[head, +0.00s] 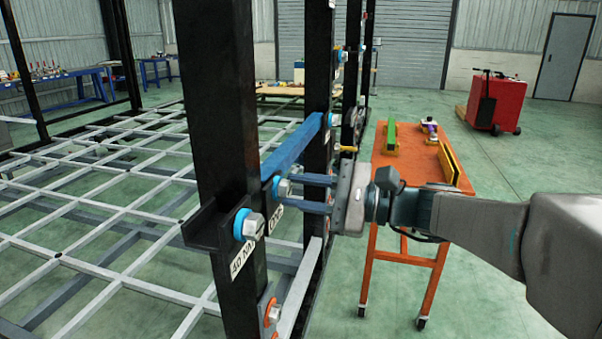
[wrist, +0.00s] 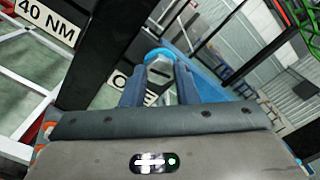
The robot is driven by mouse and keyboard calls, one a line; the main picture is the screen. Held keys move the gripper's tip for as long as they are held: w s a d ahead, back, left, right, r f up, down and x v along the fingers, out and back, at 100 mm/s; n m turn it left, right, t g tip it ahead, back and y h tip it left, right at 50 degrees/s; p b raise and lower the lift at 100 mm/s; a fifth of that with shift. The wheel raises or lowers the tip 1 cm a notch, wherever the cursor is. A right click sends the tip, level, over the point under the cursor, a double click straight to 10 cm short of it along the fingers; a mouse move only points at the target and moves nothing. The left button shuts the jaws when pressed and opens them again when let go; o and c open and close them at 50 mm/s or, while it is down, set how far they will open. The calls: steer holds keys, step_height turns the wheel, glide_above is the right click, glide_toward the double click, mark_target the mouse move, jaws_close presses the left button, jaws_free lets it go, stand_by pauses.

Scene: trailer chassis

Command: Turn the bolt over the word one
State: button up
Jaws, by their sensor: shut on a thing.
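The bolt (head: 283,188) sits on a blue washer on the black frame, at the end of the blue beam (head: 292,145). A white label (head: 277,222) lies under it, partly covered. In the wrist view the label (wrist: 133,82) shows an O and an E, with a finger over the middle. My gripper (head: 294,191) reaches in from the right, its two blue-grey fingers level with the bolt. In the wrist view my gripper (wrist: 160,82) is shut on the bolt head (wrist: 160,68), one finger on each side, with the blue washer behind.
Another bolt (head: 253,225) with a blue washer sits to the left, above a 40 NM label (head: 242,262). A lower bolt (head: 273,313) has an orange washer. Black posts (head: 222,100) stand close by. An orange cart (head: 405,200) with tools stands behind my gripper.

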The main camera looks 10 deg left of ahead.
steer(key=m+p, duration=0.4)
steer(key=p, duration=0.1)
steer(key=shift+d+r+m, duration=0.1)
steer(key=shift+r+m, duration=0.05)
steer(key=shift+m, duration=0.25)
steer(key=m+p, duration=0.4)
steer(key=p, duration=0.3)
steer(key=shift+m, duration=0.3)
steer(key=m+p, duration=0.3)
steer(key=p, duration=0.2)
steer(key=shift+m, duration=0.4)
steer(key=shift+w+f+m+p, duration=0.1)
steer(key=shift+f+m+p, duration=0.1)
steer(key=shift+m+p, duration=0.7)
steer(key=shift+f, duration=0.1)
